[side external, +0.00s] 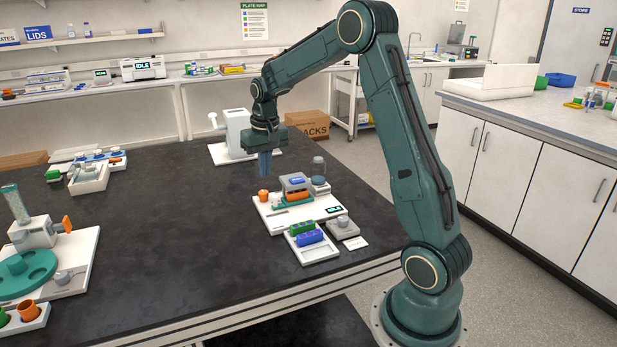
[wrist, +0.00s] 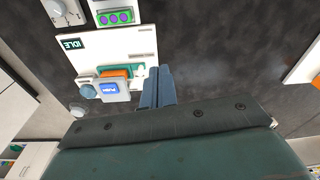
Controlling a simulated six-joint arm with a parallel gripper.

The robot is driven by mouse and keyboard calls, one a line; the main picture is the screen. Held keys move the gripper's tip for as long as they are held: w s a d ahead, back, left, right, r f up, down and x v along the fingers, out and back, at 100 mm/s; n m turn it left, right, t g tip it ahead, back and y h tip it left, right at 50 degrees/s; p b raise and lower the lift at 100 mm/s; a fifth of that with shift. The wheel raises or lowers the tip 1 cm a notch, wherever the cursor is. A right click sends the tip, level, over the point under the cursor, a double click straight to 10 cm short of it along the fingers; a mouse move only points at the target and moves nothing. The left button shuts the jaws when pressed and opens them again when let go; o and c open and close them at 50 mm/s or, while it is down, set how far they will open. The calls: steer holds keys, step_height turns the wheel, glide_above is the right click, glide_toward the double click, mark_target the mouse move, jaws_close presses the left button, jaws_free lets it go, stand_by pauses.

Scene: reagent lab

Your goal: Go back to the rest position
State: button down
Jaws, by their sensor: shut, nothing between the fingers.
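My gripper (side external: 265,163) points down and is shut and empty. It hangs above the dark bench, just behind and left of a white device (side external: 268,214) in the side view. In the wrist view the closed blue-grey fingers of my gripper (wrist: 158,73) show beside the same white device (wrist: 136,45). The device carries an orange block (side external: 298,196), a grey housing (side external: 293,181), a clear-topped jar (side external: 319,172) and a small display reading IDLE (wrist: 72,43). A blue button marked PUSH (wrist: 109,89) shows close to the fingers in the wrist view.
A tray (side external: 322,254) with green and blue racks stands in front of the device. A white press-like machine (side external: 236,133) stands behind my gripper. A station with a teal carousel (side external: 25,272) is at the left. The middle of the dark bench (side external: 170,220) is clear.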

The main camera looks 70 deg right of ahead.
steer(key=s+a+r+n+t, duration=0.1)
steer(key=s+a+r+n, duration=0.1)
steer(key=s+a+r, duration=0.4)
steer(key=s+a+r+n+t, duration=0.1)
steer(key=s+a+r, duration=0.25)
steer(key=a, duration=0.45)
steer(key=s+a+n+t, duration=0.1)
steer(key=s+a+n, duration=0.1)
steer(key=s+a, duration=0.2)
steer(key=s+a+n+t, duration=0.1)
steer(key=s+a, duration=0.3)
steer(key=s, duration=0.7)
steer(key=shift+a+r+n+t+y, duration=0.15)
steer(key=shift+a+n+t+y, duration=0.15)
steer(key=shift+n, duration=0.2)
steer(key=c, duration=2.1)
jaws_free()
steer(key=shift+w, duration=0.1)
